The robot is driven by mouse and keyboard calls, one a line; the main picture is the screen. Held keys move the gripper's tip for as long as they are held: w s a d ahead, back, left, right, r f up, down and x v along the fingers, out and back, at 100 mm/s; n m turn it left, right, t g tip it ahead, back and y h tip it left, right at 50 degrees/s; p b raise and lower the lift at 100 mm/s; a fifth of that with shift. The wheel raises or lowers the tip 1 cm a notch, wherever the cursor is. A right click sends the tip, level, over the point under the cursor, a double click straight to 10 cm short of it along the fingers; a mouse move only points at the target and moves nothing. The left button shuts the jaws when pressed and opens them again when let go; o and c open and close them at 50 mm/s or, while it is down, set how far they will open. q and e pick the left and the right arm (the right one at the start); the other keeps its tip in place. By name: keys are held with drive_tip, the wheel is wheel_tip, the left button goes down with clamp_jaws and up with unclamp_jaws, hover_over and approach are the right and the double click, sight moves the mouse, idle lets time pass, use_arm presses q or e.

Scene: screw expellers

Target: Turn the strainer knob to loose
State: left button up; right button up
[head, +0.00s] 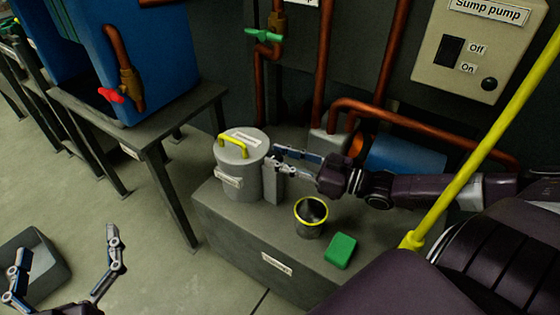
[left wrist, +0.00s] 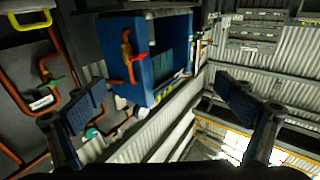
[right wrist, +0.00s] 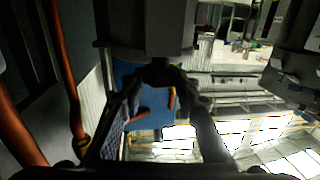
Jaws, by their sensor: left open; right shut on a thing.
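The strainer (head: 240,180) is a grey cylindrical pot with a yellow handle (head: 233,146) on its lid, standing on a grey plinth. A grey upright block (head: 273,185) is at its right side. My right gripper (head: 277,161) comes in from the right, with its fingers at the top of this block. In the right wrist view my right gripper (right wrist: 160,82) is closed around a small dark piece below a grey body (right wrist: 150,30). This seems to be the knob, mostly hidden by the fingers. My left gripper (head: 64,258) is open and empty, low at the left, away from the strainer.
A yellow-rimmed cup (head: 311,228) and a green block (head: 340,250) sit on the plinth (head: 235,235). Copper pipes (head: 420,128) and a blue cylinder (head: 405,157) lie behind my right arm. A grey bin (head: 45,265) is near my left gripper. A yellow pole (head: 490,140) crosses the right side.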

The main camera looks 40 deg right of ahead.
drive_tip(key=shift+f+n+y+b, duration=0.15)
drive_tip(key=shift+n+y+b, duration=0.2)
drive_tip(key=shift+b, duration=0.3)
drive_tip(key=shift+n+g+y+b, duration=0.35)
drive_tip(key=shift+g+y+b, duration=0.25)
drive_tip(key=shift+b, duration=0.1)
use_arm(q)
drive_tip(key=s+r+t+h, duration=0.1)
drive_tip(key=s+r+t, duration=0.2)
drive_tip(key=r, duration=0.4)
drive_tip(key=s+r+t+h, duration=0.2)
drive_tip(key=s+r+t, duration=0.2)
drive_tip(key=r, duration=0.3)
drive_tip(key=shift+t, duration=0.6)
drive_tip(key=shift+r, duration=0.1)
use_arm(e)
drive_tip(key=o, duration=1.2)
drive_tip(key=shift+d, duration=0.1)
drive_tip(key=v, duration=1.2)
drive_tip(key=shift+w, duration=0.1)
